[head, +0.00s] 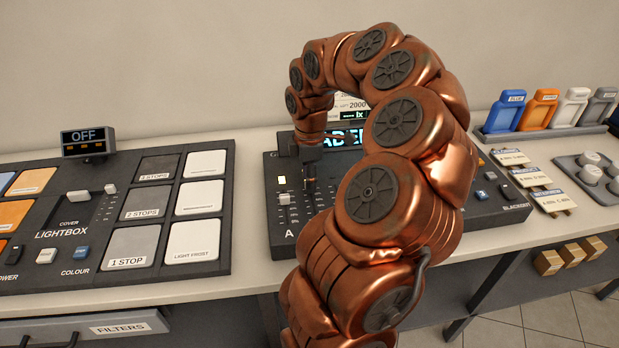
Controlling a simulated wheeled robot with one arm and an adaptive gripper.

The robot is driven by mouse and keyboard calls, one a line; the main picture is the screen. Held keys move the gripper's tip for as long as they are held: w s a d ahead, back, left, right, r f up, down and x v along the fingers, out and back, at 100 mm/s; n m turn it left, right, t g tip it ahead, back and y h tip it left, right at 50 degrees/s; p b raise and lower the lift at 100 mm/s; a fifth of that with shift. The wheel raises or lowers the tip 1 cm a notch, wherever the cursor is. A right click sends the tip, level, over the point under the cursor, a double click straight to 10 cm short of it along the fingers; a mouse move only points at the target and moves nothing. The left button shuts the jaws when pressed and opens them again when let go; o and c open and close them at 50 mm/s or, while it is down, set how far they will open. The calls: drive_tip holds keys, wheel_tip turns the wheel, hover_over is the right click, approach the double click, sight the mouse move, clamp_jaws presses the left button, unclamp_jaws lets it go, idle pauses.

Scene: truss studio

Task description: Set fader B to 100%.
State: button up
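The fader console (275,240) is a dark sloped panel on the counter, largely covered by my copper arm. Fader A's white cap (282,198) shows at its left, above the letter A. My gripper (311,190) points down at the panel just right of fader A. Fader B's cap and letter cannot be made out there; the gripper and arm cover that part. Whether the fingers are open, shut or touching a cap is too small to tell.
A lightbox panel (100,222) with filter tiles lies at left, its small display (88,140) reading OFF. Coloured tags (540,110) stand in a rack at right, near a tray of white knobs (590,172). A blackout button (505,192) is on the console's right.

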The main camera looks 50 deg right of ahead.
drive_tip(key=shift+r, duration=0.1)
wheel_tip(320, 180, up, 12)
idle(0.7)
idle(0.5)
